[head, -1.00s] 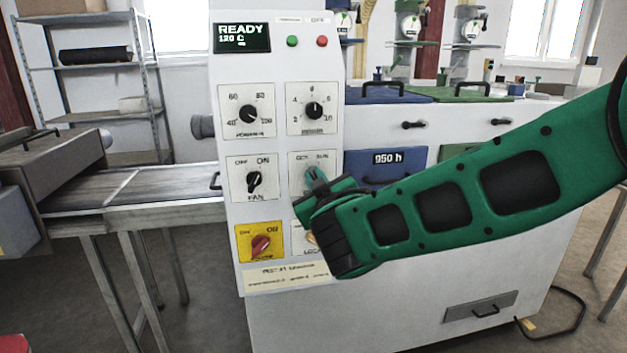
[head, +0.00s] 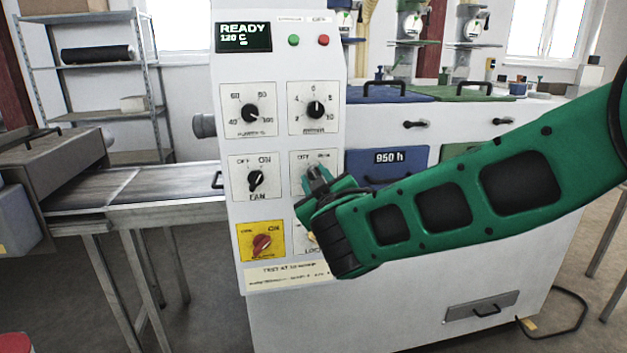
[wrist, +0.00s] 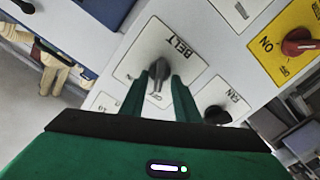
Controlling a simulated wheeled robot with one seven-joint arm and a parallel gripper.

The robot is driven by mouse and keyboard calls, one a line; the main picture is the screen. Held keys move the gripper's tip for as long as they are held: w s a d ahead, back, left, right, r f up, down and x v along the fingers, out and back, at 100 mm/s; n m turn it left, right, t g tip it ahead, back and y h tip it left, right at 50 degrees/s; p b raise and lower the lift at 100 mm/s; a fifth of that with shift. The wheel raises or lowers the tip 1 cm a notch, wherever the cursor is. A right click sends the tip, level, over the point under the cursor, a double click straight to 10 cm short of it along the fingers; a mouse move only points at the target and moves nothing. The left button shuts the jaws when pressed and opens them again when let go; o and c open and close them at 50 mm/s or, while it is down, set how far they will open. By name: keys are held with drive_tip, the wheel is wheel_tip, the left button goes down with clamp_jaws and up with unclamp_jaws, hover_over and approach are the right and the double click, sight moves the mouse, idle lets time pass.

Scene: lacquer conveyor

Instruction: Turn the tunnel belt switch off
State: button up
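The belt switch is a grey knob (wrist: 158,72) on a white plate marked BELT, in the right column of the white control panel (head: 285,90). In the head view the knob (head: 318,177) leans to the upper left, towards OFF. In the wrist view its narrow end points down towards the OFF mark. My gripper (wrist: 160,88) is open, with one green finger on each side of the knob and a gap between them. In the head view my gripper (head: 325,192) hides the lower part of the plate.
The fan knob (head: 255,181) is just left of the belt switch. The red knob on its yellow plate (head: 261,243) is lower left. Two dial knobs are above, and my arm partly covers a lower plate. A conveyor (head: 140,187) runs left of the panel.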

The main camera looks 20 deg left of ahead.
drive_tip(key=shift+s, duration=0.1)
drive_tip(key=shift+s+d+r, duration=0.1)
drive_tip(key=shift+s+d, duration=0.15)
drive_tip(key=shift+s, duration=0.1)
drive_tip(key=v, duration=0.9)
drive_tip(key=shift+s+d, duration=0.2)
drive_tip(key=shift+s, duration=0.1)
